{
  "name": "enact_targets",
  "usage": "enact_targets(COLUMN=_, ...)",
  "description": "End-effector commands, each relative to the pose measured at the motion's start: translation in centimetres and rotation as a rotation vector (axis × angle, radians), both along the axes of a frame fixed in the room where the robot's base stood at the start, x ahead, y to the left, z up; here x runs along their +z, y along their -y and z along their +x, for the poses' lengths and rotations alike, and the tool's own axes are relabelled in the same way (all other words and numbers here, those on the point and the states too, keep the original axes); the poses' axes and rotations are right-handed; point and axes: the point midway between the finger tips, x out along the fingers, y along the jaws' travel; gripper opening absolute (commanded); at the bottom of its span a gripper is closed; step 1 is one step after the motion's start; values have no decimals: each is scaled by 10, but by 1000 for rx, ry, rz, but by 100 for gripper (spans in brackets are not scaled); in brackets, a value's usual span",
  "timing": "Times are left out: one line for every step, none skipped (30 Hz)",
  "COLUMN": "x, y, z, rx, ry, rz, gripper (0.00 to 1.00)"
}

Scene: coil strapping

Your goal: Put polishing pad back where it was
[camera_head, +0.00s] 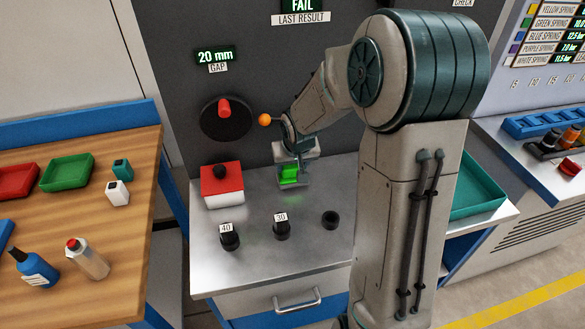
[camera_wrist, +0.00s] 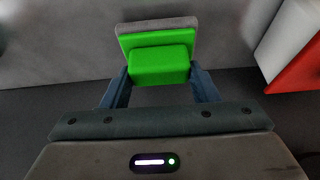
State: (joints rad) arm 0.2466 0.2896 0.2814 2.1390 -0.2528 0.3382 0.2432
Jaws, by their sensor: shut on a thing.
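The polishing pad (camera_wrist: 157,58) is a bright green block with a grey layer on its far face. My gripper (camera_wrist: 160,86) is shut on it, with one blue-grey finger at each side of the green part. In the head view the green pad (camera_head: 289,174) shows at the end of my gripper (camera_head: 292,168), over the back part of the metal worktop. Whether it touches the worktop or hangs above it, I cannot tell. The pad's far side is hidden in both views.
A red and white box with a black knob (camera_head: 222,185) stands left of the pad. Black cylinders labelled 40 (camera_head: 229,237) and 30 (camera_head: 282,227) and a black ring (camera_head: 330,219) stand in front. A wooden table (camera_head: 120,240) is at left.

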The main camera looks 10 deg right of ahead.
Motion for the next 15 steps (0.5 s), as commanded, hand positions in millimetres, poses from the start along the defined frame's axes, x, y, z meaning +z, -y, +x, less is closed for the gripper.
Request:
enact_targets(x=-8, y=-1, z=0, rx=1, ry=-2, rz=1, gripper=29)
enact_targets(x=-11, y=-1, z=0, rx=1, ry=-2, rz=1, gripper=29)
enact_targets(x=-14, y=0, z=0, rx=1, ry=-1, rz=0, gripper=29)
enact_targets(x=-15, y=0, z=0, rx=1, ry=-1, rz=0, gripper=29)
enact_targets(x=-16, y=0, z=0, rx=1, ry=0, rz=0, gripper=29)
enact_targets(x=-16, y=0, z=0, rx=0, ry=0, rz=0, gripper=29)
enact_targets(x=-16, y=0, z=0, rx=0, ry=0, rz=0, gripper=29)
enact_targets(x=-16, y=0, z=0, rx=0, ry=-1, rz=0, gripper=29)
enact_targets(x=-16, y=0, z=0, rx=0, ry=-1, rz=0, gripper=29)
enact_targets(x=-16, y=0, z=0, rx=0, ry=-1, rz=0, gripper=29)
enact_targets(x=-16, y=0, z=-1, rx=0, ry=-2, rz=0, gripper=60)
enact_targets(x=-17, y=0, z=-1, rx=0, ry=-2, rz=0, gripper=71)
enact_targets(x=-16, y=0, z=-1, rx=0, ry=-2, rz=0, gripper=76)
enact_targets(x=-16, y=0, z=0, rx=0, ry=-2, rz=0, gripper=76)
enact_targets(x=-16, y=0, z=0, rx=0, ry=-1, rz=0, gripper=76)
